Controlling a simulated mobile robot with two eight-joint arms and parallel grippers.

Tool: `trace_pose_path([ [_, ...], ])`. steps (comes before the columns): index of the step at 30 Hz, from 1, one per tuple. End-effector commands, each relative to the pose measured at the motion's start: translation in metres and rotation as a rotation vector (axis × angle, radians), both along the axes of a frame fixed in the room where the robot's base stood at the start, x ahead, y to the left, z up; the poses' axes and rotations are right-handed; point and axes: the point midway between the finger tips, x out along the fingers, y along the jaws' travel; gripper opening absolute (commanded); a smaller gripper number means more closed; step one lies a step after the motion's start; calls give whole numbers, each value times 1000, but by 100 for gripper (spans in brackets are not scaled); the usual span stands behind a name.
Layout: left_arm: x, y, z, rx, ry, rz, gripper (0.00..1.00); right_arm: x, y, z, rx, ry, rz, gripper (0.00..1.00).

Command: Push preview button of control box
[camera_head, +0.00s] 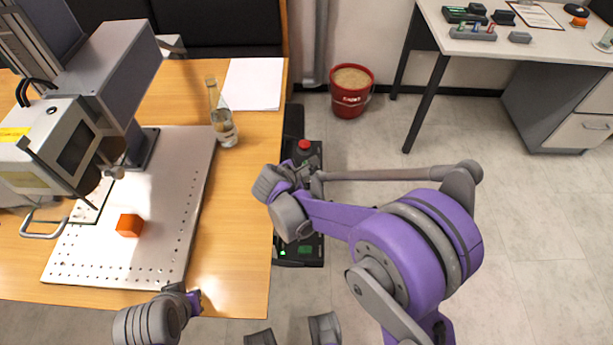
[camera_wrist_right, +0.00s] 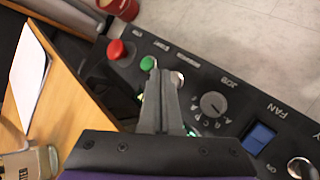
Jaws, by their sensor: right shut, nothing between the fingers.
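The dark control box (camera_head: 312,250) is beside the right edge of the table. In the right wrist view, its panel (camera_wrist_right: 190,110) shows a red button (camera_wrist_right: 116,49), a green button (camera_wrist_right: 148,63), a silver round button (camera_wrist_right: 177,79), a grey knob (camera_wrist_right: 213,104) and a blue switch (camera_wrist_right: 259,138). I cannot pick out a preview label. My right gripper (camera_wrist_right: 164,75) is shut and empty. Its fingertips are over the panel by the green and silver buttons. I cannot tell whether they touch. My left gripper (camera_head: 190,298) is at the table's front edge, its jaws unclear.
The wooden table (camera_head: 235,250) holds the laser marker (camera_head: 105,75), a perforated plate (camera_head: 180,190) with an orange cube (camera_head: 129,225), a bottle (camera_head: 222,120) and paper (camera_head: 253,83). A red bucket (camera_head: 351,100) stands on the floor. A white desk (camera_head: 560,40) is at upper right.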

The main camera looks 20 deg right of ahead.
Motion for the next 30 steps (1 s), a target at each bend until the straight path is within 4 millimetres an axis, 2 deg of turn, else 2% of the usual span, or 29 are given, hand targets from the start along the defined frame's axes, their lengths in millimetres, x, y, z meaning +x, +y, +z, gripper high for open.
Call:
trace_pose_path([
  [15,0,0,-9,0,3,0,0,0,0,-9,0,0,0,0],
  [30,0,0,-10,0,3,0,0,0,0,-10,0,0,0,0],
])
